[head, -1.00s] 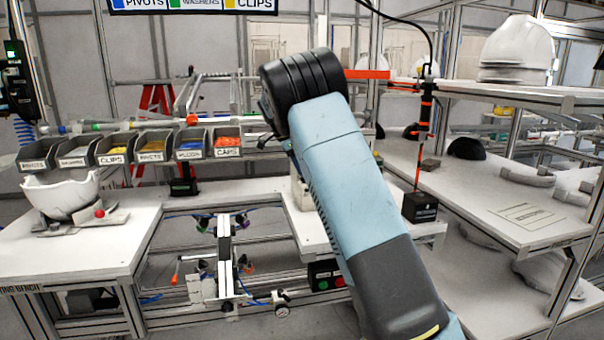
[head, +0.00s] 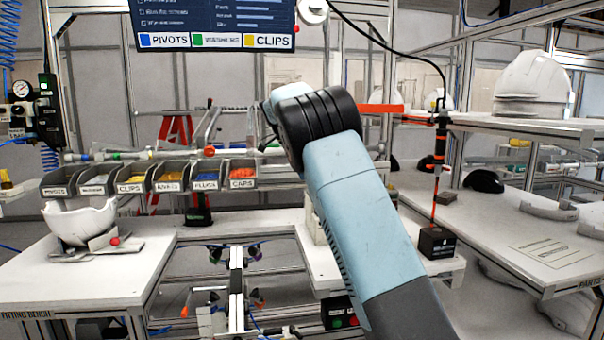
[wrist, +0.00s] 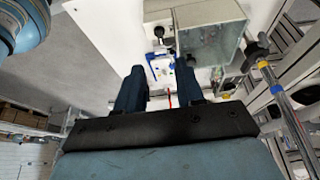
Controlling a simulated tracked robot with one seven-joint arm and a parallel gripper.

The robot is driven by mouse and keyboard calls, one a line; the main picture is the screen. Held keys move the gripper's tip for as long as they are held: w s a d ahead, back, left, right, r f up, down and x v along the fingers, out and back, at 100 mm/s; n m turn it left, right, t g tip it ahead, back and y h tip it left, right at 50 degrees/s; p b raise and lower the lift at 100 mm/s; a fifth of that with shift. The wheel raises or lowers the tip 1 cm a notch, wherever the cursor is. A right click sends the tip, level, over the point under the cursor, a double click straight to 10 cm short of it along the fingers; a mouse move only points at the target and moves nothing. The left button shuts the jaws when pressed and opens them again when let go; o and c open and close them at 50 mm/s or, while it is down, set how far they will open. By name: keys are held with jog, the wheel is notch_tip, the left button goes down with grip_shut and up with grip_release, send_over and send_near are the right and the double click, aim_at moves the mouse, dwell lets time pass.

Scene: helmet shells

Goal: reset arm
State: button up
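My arm rises through the middle of the head view, with its black ribbed joint in front of the shelving. My gripper is out of sight there. In the wrist view my gripper (wrist: 159,82) shows two dark blue fingers held apart, with a clear gap between them. It is open and I see nothing held in it. Beyond the fingertips are a white surface (wrist: 112,30) and a grey metal box (wrist: 212,42), with a small blue and white item between the fingers' lines. I cannot tell the distance to them.
A white helmet shell (head: 82,222) sits on a fixture on the left bench (head: 70,275). A row of labelled bins (head: 130,184) stands behind it. A black box with an upright rod (head: 437,242) stands right of my arm. Another white helmet (head: 533,82) rests on the right shelf.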

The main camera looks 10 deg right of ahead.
jog(key=s+d+r+n+t+y, duration=0.1)
jog(key=s+d+r+n, duration=0.15)
jog(key=s, duration=0.55)
jog(key=s+d+r+n+t+y, duration=0.1)
jog(key=s+d+r+n+y, duration=0.2)
jog(key=s, duration=0.5)
jog(key=s+d+r+n, duration=0.1)
jog(key=s+d+n, duration=0.25)
jog(key=s, duration=0.55)
jog(key=s+a+f+n+t, duration=0.1)
jog(key=s+f+n, duration=0.3)
jog(key=s, duration=0.8)
jog(key=s+a+f+n+t, duration=0.1)
jog(key=s+f+n, duration=0.4)
jog(key=s, duration=0.8)
jog(key=shift+s+f+t, duration=0.2)
jog(key=shift+f+t, duration=0.6)
jog(key=shift+f, duration=0.1)
jog(key=shift+a, duration=0.1)
